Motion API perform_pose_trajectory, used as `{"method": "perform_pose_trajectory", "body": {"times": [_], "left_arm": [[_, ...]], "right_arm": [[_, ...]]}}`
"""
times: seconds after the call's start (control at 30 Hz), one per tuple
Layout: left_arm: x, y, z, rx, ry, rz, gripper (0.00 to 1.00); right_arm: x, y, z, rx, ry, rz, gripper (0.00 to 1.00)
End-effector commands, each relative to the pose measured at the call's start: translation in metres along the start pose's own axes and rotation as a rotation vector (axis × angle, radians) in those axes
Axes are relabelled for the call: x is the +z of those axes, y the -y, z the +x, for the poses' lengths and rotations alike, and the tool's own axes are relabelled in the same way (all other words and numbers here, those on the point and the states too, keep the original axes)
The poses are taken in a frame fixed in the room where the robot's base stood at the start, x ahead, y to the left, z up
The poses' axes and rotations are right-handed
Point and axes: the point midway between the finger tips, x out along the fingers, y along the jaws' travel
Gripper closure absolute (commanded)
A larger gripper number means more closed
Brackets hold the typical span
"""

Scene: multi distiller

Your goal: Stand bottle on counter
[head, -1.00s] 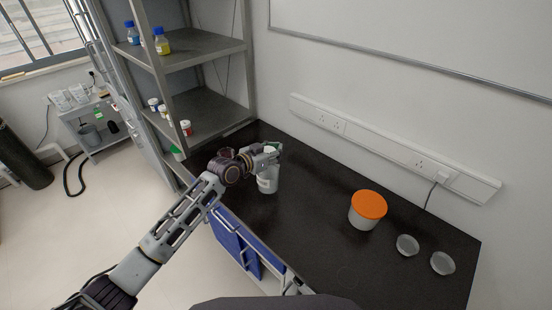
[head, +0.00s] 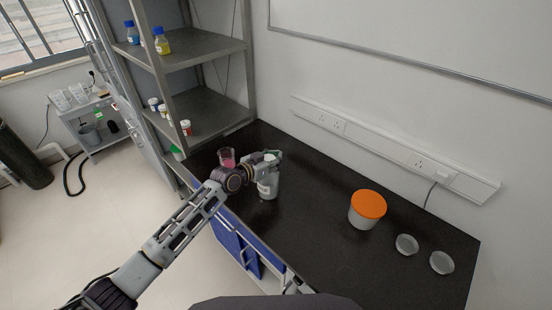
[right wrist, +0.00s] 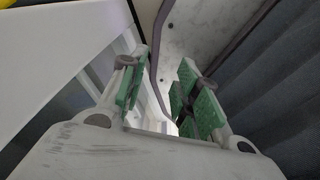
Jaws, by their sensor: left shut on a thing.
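A grey-white bottle (head: 269,188) is upright at the left part of the black counter (head: 310,240) in the head view. My left gripper (head: 267,165) is shut on it near its upper part, and the fingers partly hide it. The bottle's base is at or very close to the counter top; I cannot tell whether it touches. My right gripper (right wrist: 165,88) shows in the right wrist view with its green-padded fingers apart and nothing between them.
A beaker with pink contents (head: 227,156) stands behind my left wrist. A white tub with an orange lid (head: 368,206) and two clear dishes (head: 407,244) are to the right. A metal shelf (head: 205,115) stands at the left. The counter's middle is clear.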

Motion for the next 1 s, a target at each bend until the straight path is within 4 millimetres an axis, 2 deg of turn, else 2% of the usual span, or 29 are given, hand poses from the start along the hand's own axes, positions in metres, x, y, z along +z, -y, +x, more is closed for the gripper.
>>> {"method": "perform_pose_trajectory", "body": {"times": [0.07, 0.1, 0.37, 0.77, 1.0], "left_arm": [[-0.003, 0.000, 0.000, 0.000, -0.005, 0.001, 1.00], [0.000, 0.000, 0.000, 0.000, 0.001, 0.000, 0.74], [0.000, 0.000, 0.000, 0.000, 0.000, 0.000, 0.41], [0.000, 0.000, -0.001, 0.000, 0.000, 0.000, 0.41], [0.001, 0.000, -0.011, 0.000, 0.001, 0.000, 0.41]], "right_arm": [[0.000, 0.000, 0.000, 0.000, 0.000, 0.000, 0.68], [0.000, 0.000, 0.000, 0.000, 0.000, 0.000, 0.68], [0.000, -0.001, 0.000, 0.001, 0.000, -0.001, 0.68], [0.001, -0.002, 0.000, 0.002, 0.001, -0.001, 0.68], [0.001, -0.002, 0.001, 0.002, 0.001, -0.001, 0.68]]}}
